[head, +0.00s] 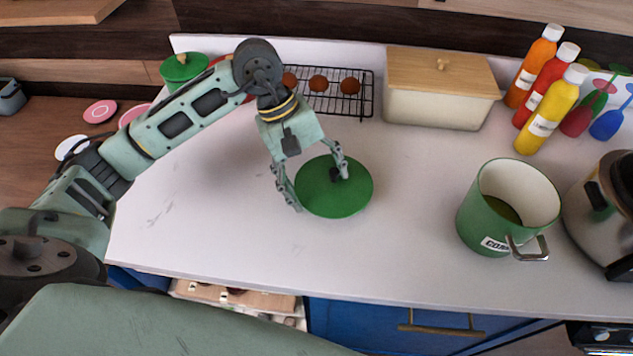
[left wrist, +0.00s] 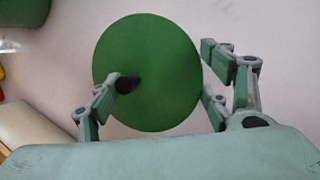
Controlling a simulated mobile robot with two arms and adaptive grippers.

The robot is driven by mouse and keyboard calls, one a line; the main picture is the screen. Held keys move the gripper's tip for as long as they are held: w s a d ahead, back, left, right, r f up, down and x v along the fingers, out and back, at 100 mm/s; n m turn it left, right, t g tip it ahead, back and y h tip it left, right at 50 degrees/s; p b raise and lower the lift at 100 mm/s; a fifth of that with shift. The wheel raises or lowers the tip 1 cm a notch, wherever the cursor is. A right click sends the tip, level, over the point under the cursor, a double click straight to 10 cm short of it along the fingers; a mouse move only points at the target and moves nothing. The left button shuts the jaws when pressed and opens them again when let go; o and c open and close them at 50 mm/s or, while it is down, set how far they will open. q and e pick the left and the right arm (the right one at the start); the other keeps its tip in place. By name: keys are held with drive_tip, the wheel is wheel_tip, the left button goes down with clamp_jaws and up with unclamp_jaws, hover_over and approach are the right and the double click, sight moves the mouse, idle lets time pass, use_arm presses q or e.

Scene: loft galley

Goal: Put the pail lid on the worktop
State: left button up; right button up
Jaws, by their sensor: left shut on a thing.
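The pail lid (head: 350,198) is a round green disc with a small black knob, over the middle of the white worktop (head: 410,260). My left gripper (head: 316,180) is shut on the lid, with one finger near its left edge and the other near the knob. The lid also shows in the left wrist view (left wrist: 165,60), between the two fingers (left wrist: 168,88). I cannot tell whether it touches the worktop or is just above it. The green pail (head: 478,218) stands open on the right. My right gripper is not in view.
A bread bin (head: 430,108) and a black rack (head: 362,100) with brown round items stand at the back. Sauce bottles (head: 545,118) and a metal appliance (head: 590,215) are on the right. A green lidded pot (head: 183,68) is back left. The front worktop is clear.

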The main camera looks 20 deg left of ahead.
sight(313, 186)
use_arm(q)
wheel_tip(313, 186, down, 3)
drive_tip(key=shift+r+p, duration=0.2)
drive_tip(key=shift+p, duration=0.1)
drive_tip(key=shift+f+b, duration=0.35)
drive_tip(key=shift+b, duration=0.25)
drive_tip(key=shift+s+f+b, duration=0.2)
drive_tip(key=shift+f+b, duration=0.15)
drive_tip(key=shift+b, duration=0.15)
drive_tip(key=o, duration=0.8)
drive_tip(key=shift+s, duration=0.1)
drive_tip(key=o, duration=0.4)
drive_tip(key=shift+w+f, duration=0.1)
drive_tip(key=shift+w, duration=0.15)
drive_tip(key=shift+c, duration=0.2)
drive_tip(key=shift+r, duration=0.25)
